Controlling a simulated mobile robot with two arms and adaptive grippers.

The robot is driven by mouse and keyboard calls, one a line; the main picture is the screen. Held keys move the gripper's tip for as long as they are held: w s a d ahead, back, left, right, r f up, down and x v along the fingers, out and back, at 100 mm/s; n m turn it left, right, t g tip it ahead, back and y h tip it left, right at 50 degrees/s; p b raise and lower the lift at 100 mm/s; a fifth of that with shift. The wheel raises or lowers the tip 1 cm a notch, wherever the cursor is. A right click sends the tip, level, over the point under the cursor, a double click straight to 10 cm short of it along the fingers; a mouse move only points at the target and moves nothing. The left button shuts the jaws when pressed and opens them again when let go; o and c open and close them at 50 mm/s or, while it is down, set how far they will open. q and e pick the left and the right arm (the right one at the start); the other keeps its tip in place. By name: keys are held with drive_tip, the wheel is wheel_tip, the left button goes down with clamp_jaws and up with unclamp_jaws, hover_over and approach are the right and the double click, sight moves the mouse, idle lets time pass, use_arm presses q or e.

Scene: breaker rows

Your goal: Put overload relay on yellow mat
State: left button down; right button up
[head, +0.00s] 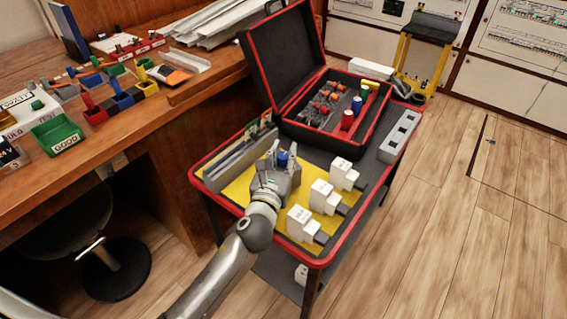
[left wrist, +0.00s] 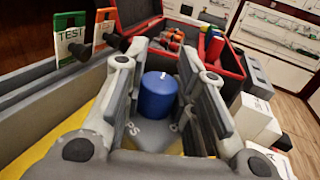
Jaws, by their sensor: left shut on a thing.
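The yellow mat (head: 237,190) lies on a red-rimmed cart. My left gripper (head: 283,165) is over the mat, its fingers closed around a blue cylinder (left wrist: 158,97), which also shows in the head view (head: 282,158). A grey part shows under the cylinder between the fingers; its underside is hidden, so I cannot tell whether it touches the mat. Three white blocks with dark grey ends, one at the front (head: 300,222), one in the middle (head: 322,194) and one at the back (head: 344,172), stand along the mat's right side. I cannot tell which thing is the overload relay. My right gripper is out of view.
An open black case (head: 345,140) with red edges holds several small parts at the cart's back. Grey rails (head: 235,155) and cards, one green (left wrist: 70,35), stand left of the gripper. A grey slotted strip (head: 400,137) lies at the right edge. A wooden bench (head: 165,118) stands left.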

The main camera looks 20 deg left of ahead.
use_arm(q)
drive_tip(key=shift+f, duration=0.95)
drive_tip(key=shift+r, duration=0.1)
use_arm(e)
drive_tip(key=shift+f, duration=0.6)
use_arm(q)
drive_tip(key=c, duration=1.2)
unclamp_jaws()
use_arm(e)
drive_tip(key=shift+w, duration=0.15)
use_arm(q)
drive_tip(key=shift+s, duration=0.3)
drive_tip(key=shift+s+d, duration=0.2)
drive_tip(key=shift+s, duration=3.25)
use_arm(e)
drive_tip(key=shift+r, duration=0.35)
